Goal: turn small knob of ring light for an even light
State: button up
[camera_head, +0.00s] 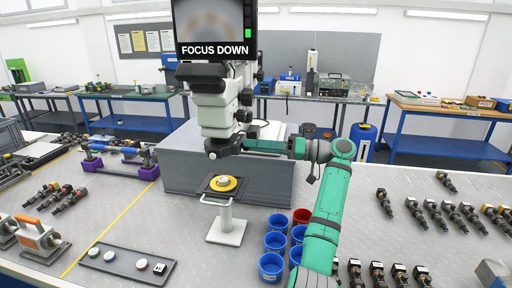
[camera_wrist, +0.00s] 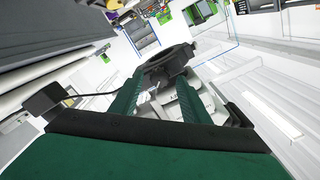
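The microscope (camera_head: 219,112) stands in the middle of the bench, its ring light (camera_head: 222,146) a dark ring under the head. In the wrist view the ring light (camera_wrist: 168,60) is a black ring ahead of my fingertips, with a dark block on its near side. The small knob cannot be clearly told from that block. My gripper (camera_head: 250,146) reaches in from the right at ring-light height. In the wrist view my gripper (camera_wrist: 162,77) has its two green fingers apart, the tips close to the dark block. I cannot tell whether they touch it.
A screen (camera_head: 216,30) above the microscope reads "FOCUS DOWN". A small stand (camera_head: 228,229) with a yellow disc (camera_head: 223,184) is below. Blue cups (camera_head: 271,267) and a red cup (camera_head: 301,216) stand under my arm. Injectors lie at both sides.

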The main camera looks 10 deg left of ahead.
jog(key=d, duration=1)
jog(key=shift+d, duration=0.4)
dwell(1.7)
